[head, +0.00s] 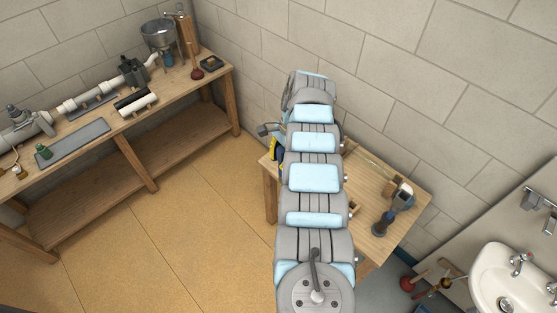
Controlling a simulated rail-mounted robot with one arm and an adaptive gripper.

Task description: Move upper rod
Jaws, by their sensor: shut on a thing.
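A thin brass-coloured rod (374,164) shows on the small wooden table (373,249), right of my arm. It slants down to the right towards a grey and brown tool. I cannot tell whether this is the upper rod, and no other rod can be made out clearly. Part of the table is hidden under my arm.
A long workbench (190,84) at left holds pipes, a grey mat (72,143) and a metal funnel (158,35). A white sink (500,274) is at lower right. The floor (170,220) between bench and table is clear.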

